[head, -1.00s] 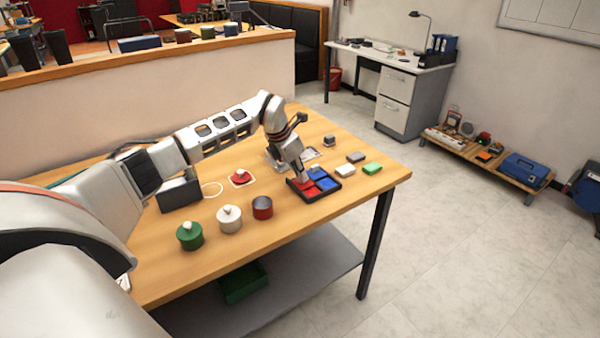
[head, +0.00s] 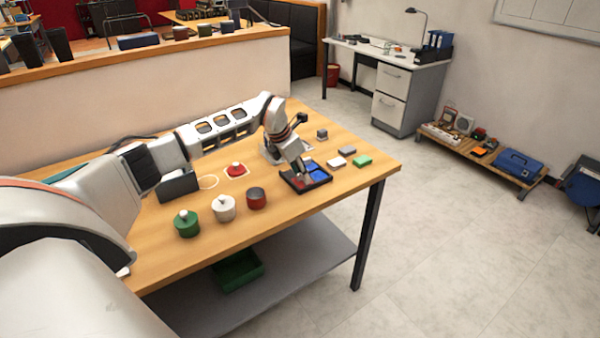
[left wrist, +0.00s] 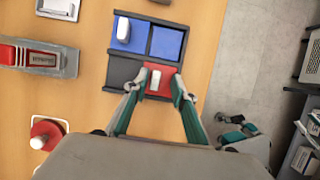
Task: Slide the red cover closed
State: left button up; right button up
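A black tray (head: 327,180) lies near the right end of the table. In the left wrist view the tray (left wrist: 109,88) has a blue cover (left wrist: 122,42) with a white handle, a blue area (left wrist: 166,43) beside it, a dark bare area (left wrist: 122,73) and a red cover (left wrist: 168,84) with a white handle (left wrist: 155,80). The red cover is beside the dark area, on the table-edge side. My left gripper (head: 303,179) is over the tray. In the wrist view its open fingers (left wrist: 156,92) stand on either side of the red cover's handle, apart from it. My right gripper is not in view.
A red lid (head: 236,169), a dark box (head: 178,186), and green (head: 186,223), white (head: 223,207) and red (head: 256,198) pots stand left of the tray. Small blocks (head: 347,150) lie behind and right of it. The table's front right edge is close by.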

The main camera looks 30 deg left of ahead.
pick_arm(q)
jog(key=shift+a+r, duration=0.1)
jog(key=shift+a, duration=0.05)
jog(key=shift+r, duration=0.25)
jog(key=v, duration=1.1)
jog(key=shift+s, duration=0.2)
jog(key=shift+r, duration=0.1)
